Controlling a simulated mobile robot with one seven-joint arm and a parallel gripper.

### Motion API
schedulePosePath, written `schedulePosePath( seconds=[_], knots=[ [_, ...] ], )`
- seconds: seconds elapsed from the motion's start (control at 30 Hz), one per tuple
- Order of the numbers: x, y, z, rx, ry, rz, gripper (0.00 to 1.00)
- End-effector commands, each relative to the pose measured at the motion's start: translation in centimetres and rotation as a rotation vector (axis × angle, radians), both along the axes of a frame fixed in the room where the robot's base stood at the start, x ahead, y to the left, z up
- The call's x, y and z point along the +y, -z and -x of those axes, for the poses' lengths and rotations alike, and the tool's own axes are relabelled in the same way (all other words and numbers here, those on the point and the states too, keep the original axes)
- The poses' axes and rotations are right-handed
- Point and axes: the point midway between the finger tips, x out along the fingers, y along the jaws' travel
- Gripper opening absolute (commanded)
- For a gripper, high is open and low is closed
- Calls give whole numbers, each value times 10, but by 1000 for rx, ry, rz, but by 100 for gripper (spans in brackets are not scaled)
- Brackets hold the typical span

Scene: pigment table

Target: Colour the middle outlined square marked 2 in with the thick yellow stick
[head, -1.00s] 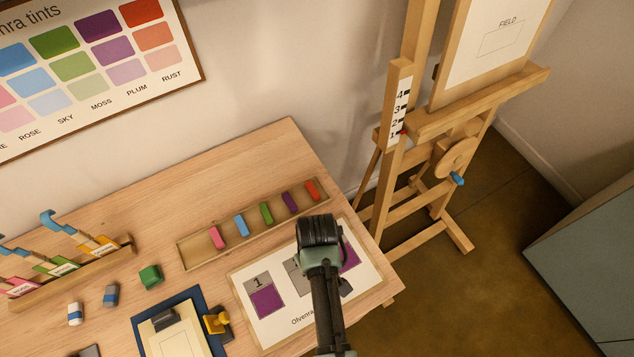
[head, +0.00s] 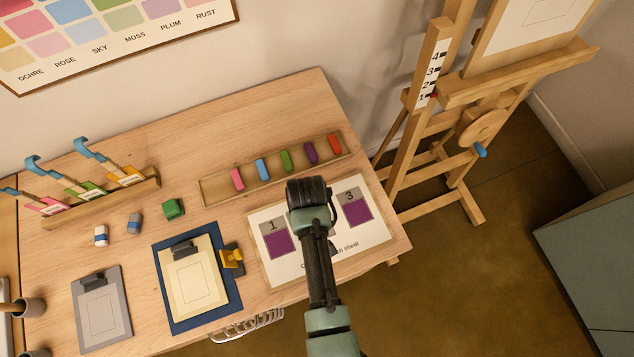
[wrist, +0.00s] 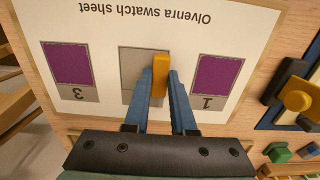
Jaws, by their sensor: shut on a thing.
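The swatch sheet (head: 285,265) lies on the table near its right front corner. Squares 1 (head: 280,243) and 3 (head: 357,211) are filled purple. In the wrist view the middle square (wrist: 130,66) between them looks grey, with its lower part hidden by my gripper. My gripper (wrist: 160,85) is shut on the thick yellow stick (wrist: 160,72), held upright in the picture over the right part of the middle square. I cannot tell whether its tip touches the paper. In the head view my arm covers the middle square and the stick.
A tray (head: 208,192) of pink, blue, green, purple and red sticks lies behind the sheet. The easel (head: 430,90) stands beyond the table's right edge.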

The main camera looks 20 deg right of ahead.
Motion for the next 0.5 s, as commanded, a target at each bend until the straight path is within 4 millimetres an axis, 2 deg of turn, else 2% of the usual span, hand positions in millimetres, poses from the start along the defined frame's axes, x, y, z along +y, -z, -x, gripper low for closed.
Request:
schedulePosePath(
  seconds=[0.27,0.5],
  knots=[
    [6,3,0,-1,1,0,0],
    [-6,3,1,1,4,1,0]
  ],
)
